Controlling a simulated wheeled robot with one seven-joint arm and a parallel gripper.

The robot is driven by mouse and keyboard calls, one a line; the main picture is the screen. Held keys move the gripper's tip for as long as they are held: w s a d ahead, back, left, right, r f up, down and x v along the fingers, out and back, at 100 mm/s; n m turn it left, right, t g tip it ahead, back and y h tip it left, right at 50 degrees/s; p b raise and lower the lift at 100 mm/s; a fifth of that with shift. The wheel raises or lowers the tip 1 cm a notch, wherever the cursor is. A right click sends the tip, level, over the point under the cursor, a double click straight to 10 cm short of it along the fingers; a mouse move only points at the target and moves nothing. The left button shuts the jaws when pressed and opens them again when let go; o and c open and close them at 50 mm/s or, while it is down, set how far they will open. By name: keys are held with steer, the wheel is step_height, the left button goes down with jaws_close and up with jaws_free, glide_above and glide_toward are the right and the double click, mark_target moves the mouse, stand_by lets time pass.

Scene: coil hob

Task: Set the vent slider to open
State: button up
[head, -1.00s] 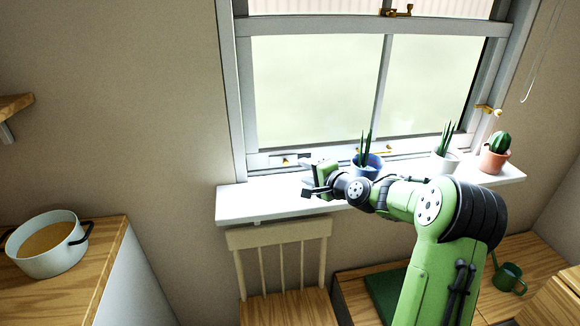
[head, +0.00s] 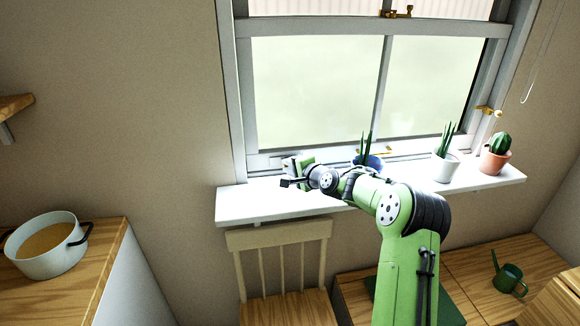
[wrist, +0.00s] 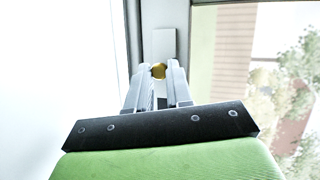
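My gripper (wrist: 158,72) is at the left end of the window's bottom rail, just above the sill. In the head view my gripper (head: 287,173) covers that part of the rail. In the wrist view its two pale fingers are apart, and a small brass knob (wrist: 158,71) shows between or just beyond their tips. I cannot tell whether they touch it. A white plate (wrist: 163,44) lies on the grey rail just past the knob; the two look like the vent slider. The slider's full track and its markings are not visible.
A blue pot (head: 368,163) with a spiky plant stands on the white sill (head: 250,205), close behind my arm. A white pot (head: 446,168) and a cactus in a terracotta pot (head: 494,160) stand further right. A wooden chair (head: 280,238) is below the sill.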

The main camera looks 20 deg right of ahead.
jaws_close()
steer(key=a, duration=0.4)
steer(key=w+a, duration=0.1)
steer(key=shift+a, duration=0.4)
steer(key=o, duration=0.8)
jaws_free()
steer(key=shift+a, duration=0.1)
steer(key=shift+o, duration=0.2)
